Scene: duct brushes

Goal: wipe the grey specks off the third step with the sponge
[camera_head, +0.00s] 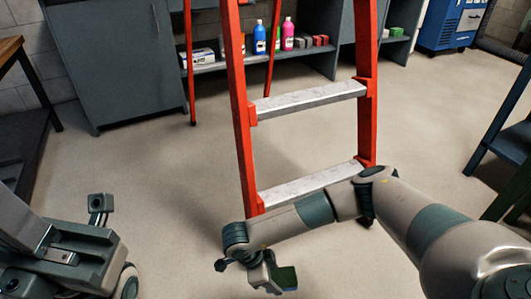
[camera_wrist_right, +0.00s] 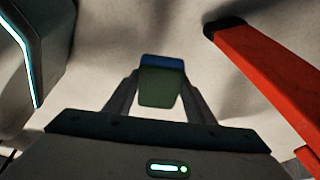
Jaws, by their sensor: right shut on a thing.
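The red stepladder (camera_head: 242,110) stands upright in the middle of the head view. Two pale grey steps show, an upper one (camera_head: 308,100) and a lower one (camera_head: 308,185). Their tops look mottled, and I cannot make out separate specks. Any higher steps are out of view. My right gripper (camera_head: 272,274) is low in front of the ladder, below the lower step. It is shut on the sponge (camera_head: 286,279), which is green and blue and also shows between the fingers in the right wrist view (camera_wrist_right: 160,88). My left gripper (camera_head: 100,207) is at lower left, its jaw opening unclear.
A red ladder leg (camera_wrist_right: 268,82) with a black foot is at right in the wrist view. Behind the ladder, a grey shelf (camera_head: 215,66) holds bottles, a box and small blocks. A dark bench (camera_head: 506,140) stands at right, a wooden-topped table (camera_head: 10,48) at left. Floor around the ladder is clear.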

